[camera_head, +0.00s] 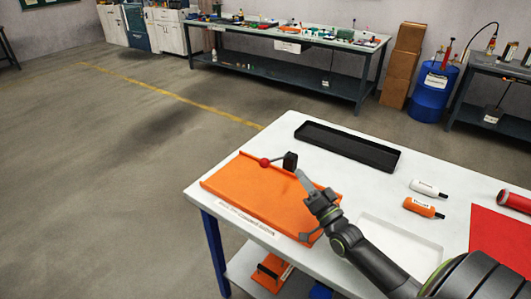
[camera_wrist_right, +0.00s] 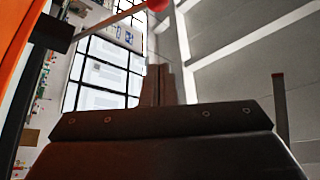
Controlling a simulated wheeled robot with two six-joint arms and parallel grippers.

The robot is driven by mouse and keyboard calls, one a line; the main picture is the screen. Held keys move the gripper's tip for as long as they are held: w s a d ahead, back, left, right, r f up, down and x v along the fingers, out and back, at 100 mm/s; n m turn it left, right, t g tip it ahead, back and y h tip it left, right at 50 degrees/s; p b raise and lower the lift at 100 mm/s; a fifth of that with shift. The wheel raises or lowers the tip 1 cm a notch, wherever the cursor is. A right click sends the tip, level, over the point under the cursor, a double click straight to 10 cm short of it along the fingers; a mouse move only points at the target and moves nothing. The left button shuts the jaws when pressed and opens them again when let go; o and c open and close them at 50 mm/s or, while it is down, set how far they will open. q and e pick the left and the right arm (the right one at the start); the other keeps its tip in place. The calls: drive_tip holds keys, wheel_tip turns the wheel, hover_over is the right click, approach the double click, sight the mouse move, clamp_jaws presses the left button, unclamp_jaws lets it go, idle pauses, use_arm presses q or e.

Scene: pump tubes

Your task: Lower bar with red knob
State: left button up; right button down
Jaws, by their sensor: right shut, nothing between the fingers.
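A red knob (camera_head: 265,162) sits at the end of a short thin bar (camera_head: 276,161) that comes out of a black block (camera_head: 290,161) at the far edge of the orange tray (camera_head: 255,195). In the head view the bar looks about level, above the tray's rim. In the right wrist view the knob (camera_wrist_right: 158,5) shows at the top edge, with the pale bar (camera_wrist_right: 112,18) running to the dark block (camera_wrist_right: 52,33). My right gripper (camera_head: 299,177) is shut and empty, close to the block's near right side; I cannot tell whether it touches. My left gripper is out of view.
A black tray (camera_head: 348,158) lies behind on the white table (camera_head: 300,128). A white bottle (camera_head: 428,188), an orange bottle (camera_head: 423,208), a white tray (camera_head: 375,228) and a red mat (camera_head: 500,240) are to the right. The table's left edge is close to the orange tray.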

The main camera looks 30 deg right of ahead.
use_arm(q)
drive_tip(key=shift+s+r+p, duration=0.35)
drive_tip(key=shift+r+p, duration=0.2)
drive_tip(key=shift+p, duration=0.05)
use_arm(e)
drive_tip(key=w+a+r, duration=0.1)
drive_tip(key=w+a, duration=0.2)
drive_tip(key=w, duration=0.6)
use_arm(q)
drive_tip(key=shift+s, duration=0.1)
use_arm(e)
drive_tip(key=shift+w, duration=0.1)
